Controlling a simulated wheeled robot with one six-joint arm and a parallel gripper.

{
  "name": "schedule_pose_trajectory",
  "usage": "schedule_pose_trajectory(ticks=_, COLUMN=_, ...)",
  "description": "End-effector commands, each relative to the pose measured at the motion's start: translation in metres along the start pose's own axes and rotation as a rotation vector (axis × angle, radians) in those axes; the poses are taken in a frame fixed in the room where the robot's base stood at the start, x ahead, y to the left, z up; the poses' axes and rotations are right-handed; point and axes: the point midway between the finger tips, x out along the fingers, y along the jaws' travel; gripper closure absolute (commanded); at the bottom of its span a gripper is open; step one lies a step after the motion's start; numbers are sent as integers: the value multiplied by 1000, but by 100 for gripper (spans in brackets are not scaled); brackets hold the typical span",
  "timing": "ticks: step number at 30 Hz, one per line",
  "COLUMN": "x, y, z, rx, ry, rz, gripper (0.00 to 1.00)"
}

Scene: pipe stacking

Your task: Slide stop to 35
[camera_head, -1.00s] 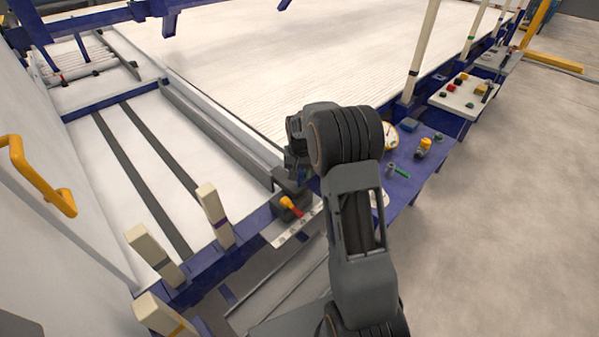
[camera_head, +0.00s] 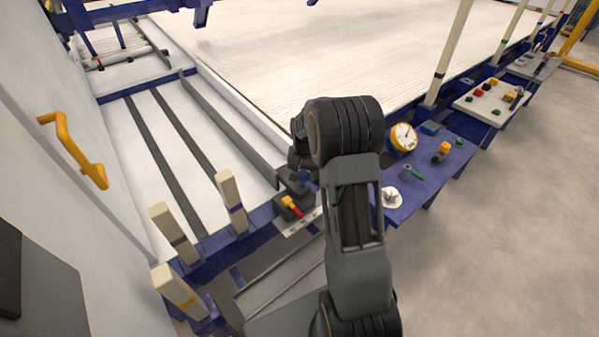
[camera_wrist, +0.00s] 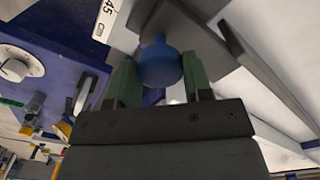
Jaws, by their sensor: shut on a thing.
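The stop is a dark block with an orange and red lever (camera_head: 291,205), beside a white scale plate (camera_head: 300,224) at the near edge of the bed. A blue round knob (camera_wrist: 158,62) stands up between the green fingers of my gripper (camera_wrist: 155,78) in the wrist view. My gripper is shut on this knob. In the head view my gripper is mostly hidden behind my own wrist, just above the stop. The white scale (camera_wrist: 106,12) shows "45" at the top of the wrist view. The stop's pointer and its exact reading cannot be made out.
Cream posts (camera_head: 231,202) stand left of the stop. A blue side table (camera_head: 425,172) on the right carries a yellow-rimmed dial (camera_head: 403,137) and small parts. A long grey rail (camera_head: 232,127) runs along the bed. The floor at right is clear.

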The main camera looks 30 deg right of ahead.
Motion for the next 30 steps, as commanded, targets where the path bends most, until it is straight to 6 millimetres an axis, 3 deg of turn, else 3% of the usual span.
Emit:
schedule_pose_trajectory(ticks=3, x=0, y=0, z=0, rx=3, ry=1, rz=0, gripper=97)
schedule_pose_trajectory(ticks=4, x=0, y=0, z=0, rx=3, ry=1, rz=0, gripper=51)
schedule_pose_trajectory(ticks=11, x=0, y=-2, z=1, rx=-2, ry=0, rz=0, gripper=29)
schedule_pose_trajectory(ticks=22, x=-10, y=-2, z=1, rx=-3, ry=0, rz=0, gripper=29)
schedule_pose_trajectory(ticks=30, x=-62, y=-2, z=0, rx=-3, ry=4, rz=-1, gripper=29)
